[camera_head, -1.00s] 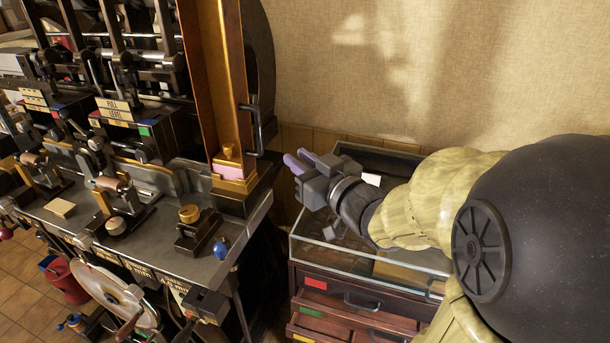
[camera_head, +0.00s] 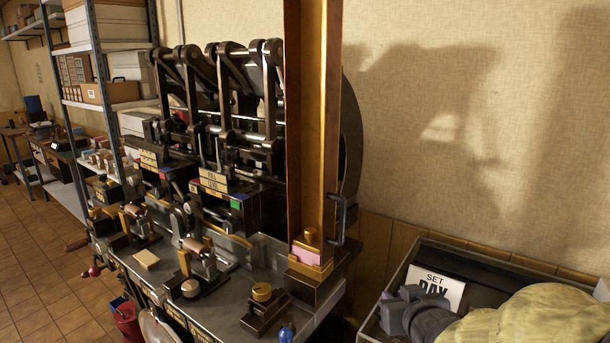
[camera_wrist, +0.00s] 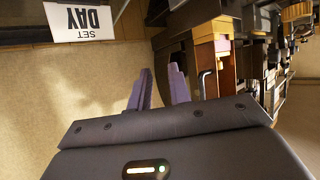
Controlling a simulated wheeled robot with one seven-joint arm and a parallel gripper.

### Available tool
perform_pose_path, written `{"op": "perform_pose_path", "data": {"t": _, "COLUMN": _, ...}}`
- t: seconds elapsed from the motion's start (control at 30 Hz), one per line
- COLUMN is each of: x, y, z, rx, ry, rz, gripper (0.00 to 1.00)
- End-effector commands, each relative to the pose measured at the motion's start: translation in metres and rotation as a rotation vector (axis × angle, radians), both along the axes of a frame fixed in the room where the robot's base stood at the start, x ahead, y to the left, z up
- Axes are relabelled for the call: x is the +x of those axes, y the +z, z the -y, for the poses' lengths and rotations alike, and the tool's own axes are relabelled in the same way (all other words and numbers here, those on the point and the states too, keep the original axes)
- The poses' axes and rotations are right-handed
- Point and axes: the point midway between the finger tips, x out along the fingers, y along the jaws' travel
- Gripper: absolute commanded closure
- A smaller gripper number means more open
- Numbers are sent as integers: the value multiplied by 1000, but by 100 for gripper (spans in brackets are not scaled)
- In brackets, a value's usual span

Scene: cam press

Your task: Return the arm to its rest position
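My gripper (camera_head: 388,298) is at the lower right in the head view, low in front of the glass-sided case. In the wrist view, its two purple fingers (camera_wrist: 159,82) stand apart with a gap between them and nothing in the gap. My sleeved forearm runs off to the right edge. The cam press bench (camera_head: 225,308) with its tall orange-brown column (camera_head: 313,130) stands left of my gripper, apart from it. A pink block (camera_head: 306,256) with a brass top sits at the column's foot.
A dark handle (camera_head: 339,220) juts from the column's right side. Shelves (camera_head: 108,105) stand far left. Bare wall is above the case.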

Motion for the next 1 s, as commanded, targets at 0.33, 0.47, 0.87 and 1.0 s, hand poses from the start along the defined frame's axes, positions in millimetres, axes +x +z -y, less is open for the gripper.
{"op": "perform_pose_path", "data": {"t": 0.33, "x": -69, "y": -87, "z": -14, "rx": -28, "ry": -103, "rz": -586, "gripper": 80}}
{"op": "perform_pose_path", "data": {"t": 0.47, "x": -102, "y": -105, "z": -28, "rx": -14, "ry": -94, "rz": -777, "gripper": 80}}
{"op": "perform_pose_path", "data": {"t": 0.87, "x": -121, "y": -112, "z": -38, "rx": 0, "ry": -82, "rz": -881, "gripper": 80}}
{"op": "perform_pose_path", "data": {"t": 1.0, "x": -121, "y": -112, "z": -37, "rx": 0, "ry": -82, "rz": -880, "gripper": 80}}
